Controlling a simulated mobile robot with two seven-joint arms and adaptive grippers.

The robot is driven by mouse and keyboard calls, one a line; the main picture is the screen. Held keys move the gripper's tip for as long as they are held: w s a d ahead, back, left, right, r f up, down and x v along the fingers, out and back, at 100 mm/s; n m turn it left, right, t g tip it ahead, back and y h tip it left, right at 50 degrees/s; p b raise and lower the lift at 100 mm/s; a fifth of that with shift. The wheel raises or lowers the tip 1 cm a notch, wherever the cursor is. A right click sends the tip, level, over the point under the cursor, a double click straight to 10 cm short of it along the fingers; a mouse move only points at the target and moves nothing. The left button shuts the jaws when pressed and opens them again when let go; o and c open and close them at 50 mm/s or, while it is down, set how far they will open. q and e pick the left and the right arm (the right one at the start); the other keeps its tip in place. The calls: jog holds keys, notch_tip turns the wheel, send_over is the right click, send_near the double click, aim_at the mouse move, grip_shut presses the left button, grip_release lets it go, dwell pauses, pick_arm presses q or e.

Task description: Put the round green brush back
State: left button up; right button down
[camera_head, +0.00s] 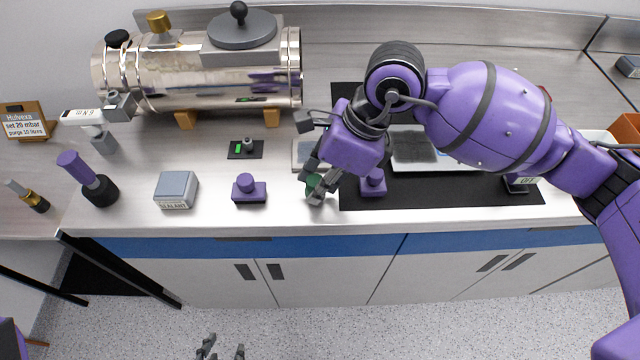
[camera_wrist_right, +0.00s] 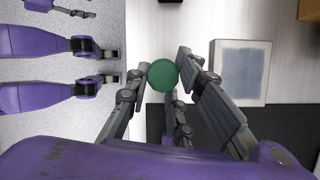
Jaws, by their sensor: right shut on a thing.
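The round green brush (camera_head: 314,183) is between the fingers of my right gripper (camera_head: 318,188), near the front edge of the steel counter. It shows as a green disc (camera_wrist_right: 163,75) in the right wrist view, with the gripper's fingers (camera_wrist_right: 160,95) around it. My right gripper is shut on it; the fingers hide part of the brush in the head view. I cannot tell whether the brush touches the counter. My left gripper (camera_head: 221,350) is at the bottom of the head view, over the floor, its fingers spread and empty.
Purple knobbed blocks stand left (camera_head: 249,190) and right (camera_head: 373,183) of the right gripper. A grey sealant box (camera_head: 176,189) and purple-handled tool (camera_head: 88,180) are further left. A metal chamber (camera_head: 195,75) lies behind. A black mat (camera_head: 440,195) and pale tray (camera_wrist_right: 240,72) are nearby.

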jog(key=shift+f, duration=0.4)
jog(key=shift+f, duration=0.2)
jog(key=c, duration=1.5)
grip_release()
jog(key=shift+c, duration=0.2)
jog(key=shift+r, duration=0.35)
jog(key=v, duration=1.1)
jog(key=shift+r, duration=0.25)
